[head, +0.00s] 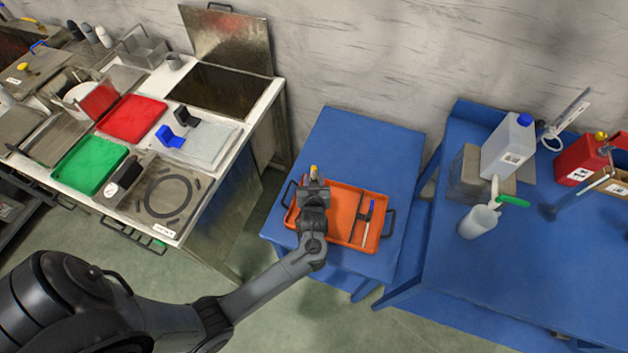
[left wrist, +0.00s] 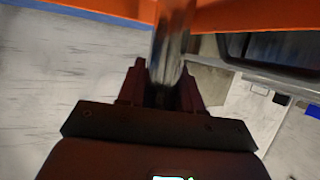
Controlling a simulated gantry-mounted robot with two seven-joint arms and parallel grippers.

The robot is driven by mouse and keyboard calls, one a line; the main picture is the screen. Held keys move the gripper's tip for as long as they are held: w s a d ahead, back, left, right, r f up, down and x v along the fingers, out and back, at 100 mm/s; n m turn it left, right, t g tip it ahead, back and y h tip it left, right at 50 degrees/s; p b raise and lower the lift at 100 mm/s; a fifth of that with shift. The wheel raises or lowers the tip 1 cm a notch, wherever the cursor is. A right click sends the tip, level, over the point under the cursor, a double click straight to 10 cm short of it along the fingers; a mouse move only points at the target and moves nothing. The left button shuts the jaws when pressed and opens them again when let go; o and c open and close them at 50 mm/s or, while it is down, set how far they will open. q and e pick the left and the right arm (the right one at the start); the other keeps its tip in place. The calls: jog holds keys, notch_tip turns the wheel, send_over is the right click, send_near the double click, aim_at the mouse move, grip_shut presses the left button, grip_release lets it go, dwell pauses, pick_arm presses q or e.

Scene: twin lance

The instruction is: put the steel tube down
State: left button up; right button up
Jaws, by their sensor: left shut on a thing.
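The steel tube (left wrist: 172,45) shows in the left wrist view as a shiny, slightly blurred metal cylinder between my left gripper's fingers (left wrist: 160,88). My left gripper is shut on it. In the head view the left gripper (head: 313,183) is over the left part of an orange tray (head: 345,205). A small yellow piece (head: 313,171) shows just beyond the gripper; I cannot tell whether it belongs to the tube. The rest of the tube is hidden by the gripper in the head view. I cannot tell whether the tube touches the tray. My right gripper is not in view.
The tray has dark side handles and sits on a small blue table (head: 360,140). A slim blue-and-white tool (head: 367,222) lies in its right part. The table behind the tray is clear. A cluttered workbench stands left; a blue table with a white jug (head: 508,147) stands right.

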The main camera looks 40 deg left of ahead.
pick_arm(q)
jog(key=o, duration=1.1)
jog(key=shift+f, duration=0.1)
jog(key=shift+r, duration=0.25)
jog(key=s+d+r+m+g+h+p, duration=0.15)
jog(key=s+d+r+m+h, duration=0.3)
jog(key=s+d+h, duration=0.45)
jog(key=s+d+r+m+g, duration=0.1)
jog(key=s+r+m, duration=0.1)
jog(key=s, duration=0.3)
jog(key=s+d+r+m+g, duration=0.1)
jog(key=s+r+g, duration=0.1)
jog(key=s, duration=0.4)
jog(key=s+d+r+m+g, duration=0.1)
jog(key=s+r+m+g, duration=0.1)
jog(key=s, duration=0.3)
jog(key=shift+s+m+p, duration=0.15)
jog(key=shift+m+p, duration=0.2)
